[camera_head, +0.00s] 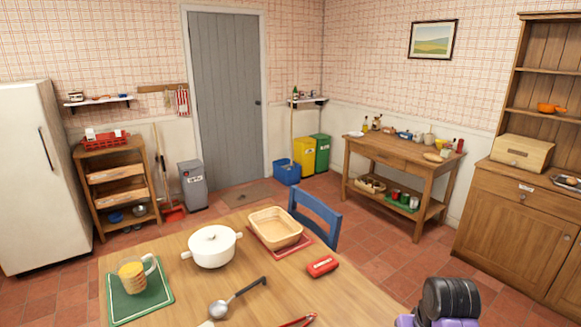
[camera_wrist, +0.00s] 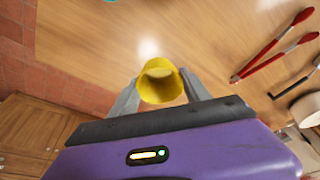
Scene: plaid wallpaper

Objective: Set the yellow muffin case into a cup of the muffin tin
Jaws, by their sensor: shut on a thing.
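The yellow muffin case (camera_wrist: 158,84) is held between the two grey fingers of my gripper (camera_wrist: 157,88) in the wrist view. My gripper is shut on it, and its round opening faces the camera. Behind it lies the bare wooden table top, and the gap between case and table is hard to judge. In the head view my black and purple arm shows at the bottom right, and the fingers and the case are out of sight. No muffin tin can be made out in either view.
The wooden table (camera_head: 170,275) bears a white pot (camera_head: 212,247), a basket (camera_head: 275,228), a red packet (camera_head: 322,266), a ladle (camera_head: 236,297) and a glass mug on a green mat (camera_head: 125,302). Red tongs (camera_wrist: 275,52) lie right in the wrist view. A blue chair (camera_head: 316,215) stands behind.

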